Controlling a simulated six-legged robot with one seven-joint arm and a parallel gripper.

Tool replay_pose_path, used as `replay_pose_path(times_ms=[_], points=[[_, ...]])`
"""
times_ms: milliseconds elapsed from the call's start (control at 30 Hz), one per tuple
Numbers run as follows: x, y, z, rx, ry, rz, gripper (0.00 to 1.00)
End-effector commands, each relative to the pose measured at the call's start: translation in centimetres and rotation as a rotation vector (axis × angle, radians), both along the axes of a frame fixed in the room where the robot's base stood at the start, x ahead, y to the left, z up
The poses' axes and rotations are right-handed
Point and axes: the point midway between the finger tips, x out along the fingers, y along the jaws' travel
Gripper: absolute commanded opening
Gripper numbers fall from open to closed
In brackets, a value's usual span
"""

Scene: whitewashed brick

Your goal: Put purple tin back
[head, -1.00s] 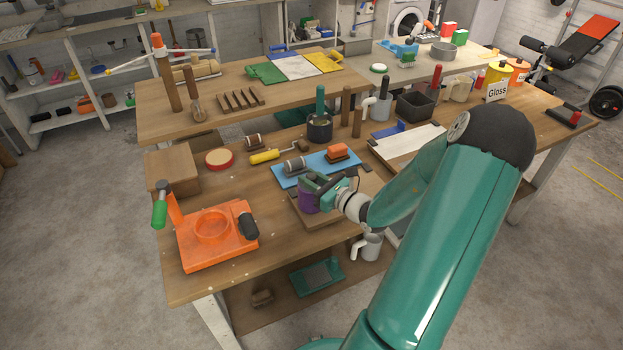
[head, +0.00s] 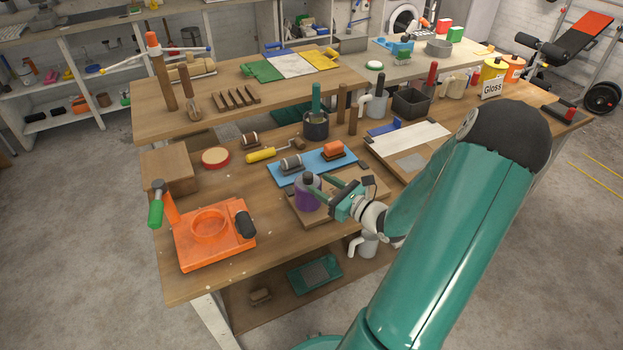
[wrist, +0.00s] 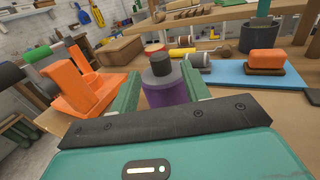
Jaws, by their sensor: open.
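The purple tin (head: 306,196), with a grey shoulder and dark cap, stands upright on a wooden board (head: 333,214) near the front edge of the workbench. In the wrist view the purple tin (wrist: 165,88) is straight ahead, at the far end between the two green fingers. My gripper (head: 326,195) is open, its fingers just on the near right side of the tin. My gripper (wrist: 160,95) also shows low in the wrist view. Whether a finger touches the tin cannot be told.
An orange stand (head: 215,236) with a round recess is to the left. A blue mat (head: 312,167) with a roller and an orange-topped brush lies behind the tin. A dark pot (head: 315,125), a wooden box (head: 167,171) and a white board (head: 409,137) are further around. Bare bench lies left of the tin.

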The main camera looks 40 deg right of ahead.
Motion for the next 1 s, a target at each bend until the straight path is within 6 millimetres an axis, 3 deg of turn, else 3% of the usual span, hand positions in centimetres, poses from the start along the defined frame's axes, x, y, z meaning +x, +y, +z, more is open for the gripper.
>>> replay_pose_path(times_ms=[133, 333, 1000], points=[[-3.3, -0.4, 0.0, 0.000, 0.001, -0.003, 0.47], [-5.7, -0.6, 0.0, 0.002, 0.000, -0.001, 0.47], [-6.2, -0.6, 0.0, 0.001, -0.001, 0.001, 0.47]])
